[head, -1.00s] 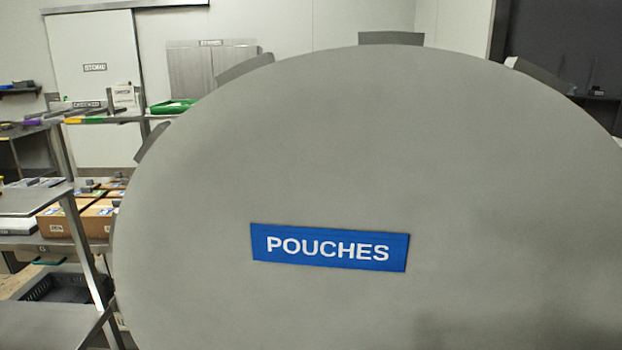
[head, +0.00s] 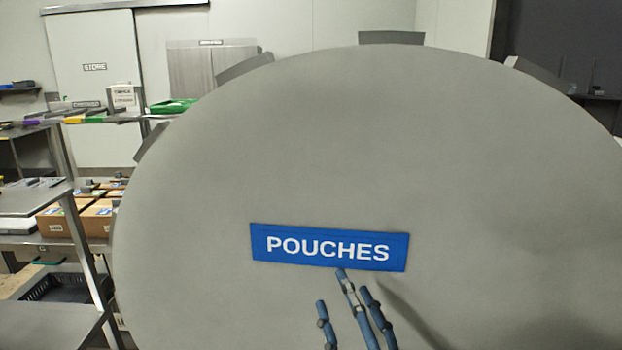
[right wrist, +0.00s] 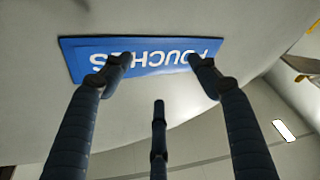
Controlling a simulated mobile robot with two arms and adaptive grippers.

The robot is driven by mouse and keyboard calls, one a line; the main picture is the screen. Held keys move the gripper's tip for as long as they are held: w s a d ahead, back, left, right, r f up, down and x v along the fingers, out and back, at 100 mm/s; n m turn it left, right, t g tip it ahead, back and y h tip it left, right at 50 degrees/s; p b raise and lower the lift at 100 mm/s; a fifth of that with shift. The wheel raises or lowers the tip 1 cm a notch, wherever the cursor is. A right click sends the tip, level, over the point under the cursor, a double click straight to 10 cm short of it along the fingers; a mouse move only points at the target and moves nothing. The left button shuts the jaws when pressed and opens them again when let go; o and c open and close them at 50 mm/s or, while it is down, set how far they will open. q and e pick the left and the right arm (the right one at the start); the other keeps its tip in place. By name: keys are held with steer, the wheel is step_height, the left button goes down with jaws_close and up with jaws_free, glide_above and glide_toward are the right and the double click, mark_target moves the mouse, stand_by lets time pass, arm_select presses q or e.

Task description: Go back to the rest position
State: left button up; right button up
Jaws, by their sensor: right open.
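The large round grey door (head: 300,150) of the autoclave fills most of the head view. It carries a blue sign reading POUCHES (head: 329,248). My right gripper (head: 342,295) is at the bottom of the head view, just below the sign and in front of the door. Its blue fingers are spread and hold nothing. In the right wrist view the open fingers (right wrist: 155,80) point toward the sign (right wrist: 140,60), which appears upside down. I cannot tell whether a fingertip touches the door. My left gripper is not in view.
Steel shelving (head: 88,278) stands at the left with cardboard boxes (head: 92,221), a black crate (head: 58,287) and a green tray (head: 172,106). A white door marked STORE (head: 95,67) and a steel cabinet (head: 190,70) are at the back. Dark equipment is at the far right.

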steer(key=s+d+f+m+g+h, duration=0.35)
steer(key=d+f, duration=0.25)
steer(key=f, duration=0.5)
steer(key=s+d+f+m+g+h, duration=0.35)
steer(key=d+f+g, duration=0.2)
steer(key=f, duration=0.55)
steer(key=s+d+f+m+g+y, duration=0.1)
steer(key=s+d+f+g, duration=0.15)
steer(key=s+f, duration=0.5)
steer(key=s+d+f+m+g, duration=0.1)
steer(key=s+f+g, duration=0.35)
steer(key=s, duration=0.55)
step_height(320, 180, down, 26)
steer(key=s+f+g, duration=0.1)
steer(key=s, duration=0.2)
steer(key=s+d+f+g, duration=0.1)
steer(key=s+d+f, duration=0.1)
steer(key=s+f, duration=1.4)
steer(key=shift+s+d+f+g, duration=0.15)
steer(key=shift+s+d+g, duration=0.2)
steer(key=shift+s, duration=0.2)
